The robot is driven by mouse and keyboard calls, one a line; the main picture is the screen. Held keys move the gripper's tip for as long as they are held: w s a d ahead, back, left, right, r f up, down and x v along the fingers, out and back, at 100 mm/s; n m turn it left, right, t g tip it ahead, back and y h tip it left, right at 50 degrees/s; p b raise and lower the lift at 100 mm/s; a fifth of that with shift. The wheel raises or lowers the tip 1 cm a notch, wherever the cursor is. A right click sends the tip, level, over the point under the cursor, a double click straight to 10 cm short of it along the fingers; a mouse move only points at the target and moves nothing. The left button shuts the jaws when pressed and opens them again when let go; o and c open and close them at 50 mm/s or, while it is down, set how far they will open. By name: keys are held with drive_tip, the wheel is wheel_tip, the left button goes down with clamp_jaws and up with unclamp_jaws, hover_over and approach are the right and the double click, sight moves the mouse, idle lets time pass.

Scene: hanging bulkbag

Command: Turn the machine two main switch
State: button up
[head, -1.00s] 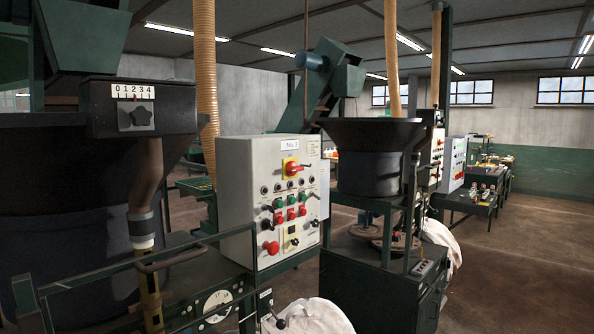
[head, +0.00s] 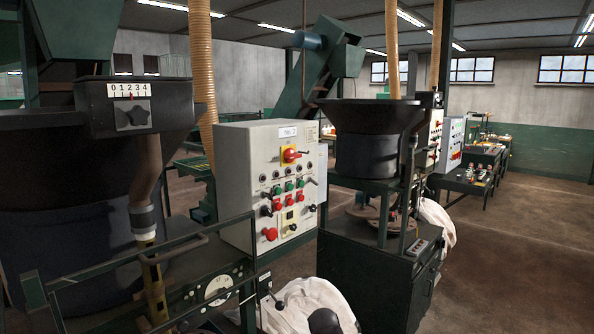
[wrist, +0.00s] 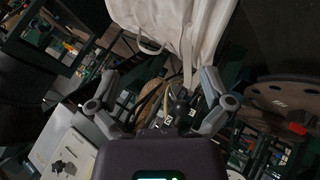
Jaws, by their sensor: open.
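A dark hopper machine (head: 370,140) stands right of the panel. A large dark machine with a 0-to-4 dial (head: 133,115) and a green rail frame fill the left. A white bulk bag (head: 300,302) hangs low in front; a white bag (wrist: 175,25) tops the wrist view. Floor is open at right.

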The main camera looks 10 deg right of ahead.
drive_tip(key=w+d+r+n+t+p, duration=0.3)
drive_tip(key=w+r+n+t, duration=0.25)
drive_tip(key=r, duration=0.55)
drive_tip(key=w+d+r+n+t+p, duration=0.2)
drive_tip(key=w+r+n+t, duration=0.4)
drive_tip(key=r, duration=0.5)
wheel_tip(320, 180, up, 8)
drive_tip(key=w+n+t+y+p, duration=0.25)
drive_tip(key=n+y, duration=0.25)
drive_tip(key=n, duration=0.4)
drive_tip(key=n+y+p, duration=0.3)
drive_tip(key=n+y, duration=1)
drive_tip(key=n, duration=0.3)
approach(293, 156)
drive_tip(key=shift+g, duration=0.4)
drive_tip(key=shift+s+d+f, duration=0.3)
drive_tip(key=shift+d+f, duration=0.25)
drive_tip(key=shift+f, duration=0.1)
drive_tip(key=shift+s+d+f, duration=0.3)
drive_tip(key=shift+d+f, duration=0.2)
drive_tip(key=shift+f, duration=0.15)
drive_tip(key=shift+s+d+f, duration=0.3)
drive_tip(key=shift+d+f, duration=0.25)
drive_tip(key=shift+f, duration=0.1)
drive_tip(key=shift+w, duration=0.1)
drive_tip(key=shift+p+x, duration=4.75)
drive_tip(key=shift+x, duration=2.15)
drive_tip(key=c, duration=0.9)
